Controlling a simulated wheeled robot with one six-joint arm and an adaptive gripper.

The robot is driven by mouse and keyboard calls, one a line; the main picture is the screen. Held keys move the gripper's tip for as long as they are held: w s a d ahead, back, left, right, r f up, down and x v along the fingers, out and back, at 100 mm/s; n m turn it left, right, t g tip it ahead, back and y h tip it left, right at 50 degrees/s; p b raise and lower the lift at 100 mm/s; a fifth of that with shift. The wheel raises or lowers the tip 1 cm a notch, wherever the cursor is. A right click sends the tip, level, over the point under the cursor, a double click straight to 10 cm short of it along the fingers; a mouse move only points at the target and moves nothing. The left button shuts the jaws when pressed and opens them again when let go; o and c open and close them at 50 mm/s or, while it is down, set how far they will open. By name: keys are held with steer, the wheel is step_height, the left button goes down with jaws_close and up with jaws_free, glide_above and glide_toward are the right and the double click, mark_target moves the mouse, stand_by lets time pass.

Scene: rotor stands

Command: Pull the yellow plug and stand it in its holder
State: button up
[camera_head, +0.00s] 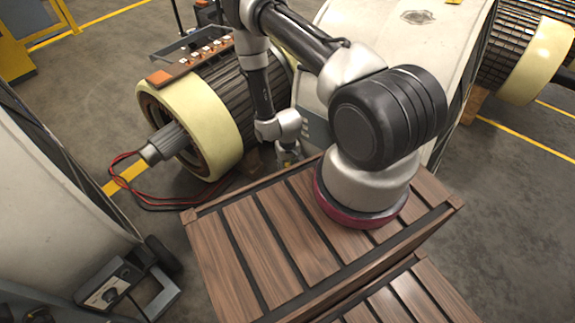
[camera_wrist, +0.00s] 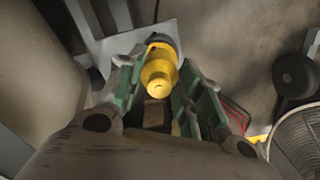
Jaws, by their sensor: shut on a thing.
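The yellow plug (camera_wrist: 159,76) sits between the green-padded fingers of my gripper (camera_wrist: 156,88) in the wrist view, and the fingers are shut on it. The plug has a dark band near its far end. A pale grey flat plate (camera_wrist: 105,42) lies behind it; I cannot tell whether they touch. In the head view my gripper (camera_head: 287,150) is small, low beyond the far edge of the slatted wooden deck, with a yellowish bit at its tip. I cannot make out the plug's holder for certain in either view.
A rotor (camera_head: 210,108) with cream end rings stands left of my arm, with red and black cables (camera_head: 128,180) on the floor by its shaft. A large pale casing (camera_head: 420,35) stands behind my arm. A small control box (camera_head: 108,285) sits at lower left. The slatted deck (camera_head: 262,245) is bare left of my arm.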

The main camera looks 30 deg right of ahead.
steer(key=shift+f, duration=0.45)
steer(key=o, duration=1)
steer(key=shift+o, duration=0.2)
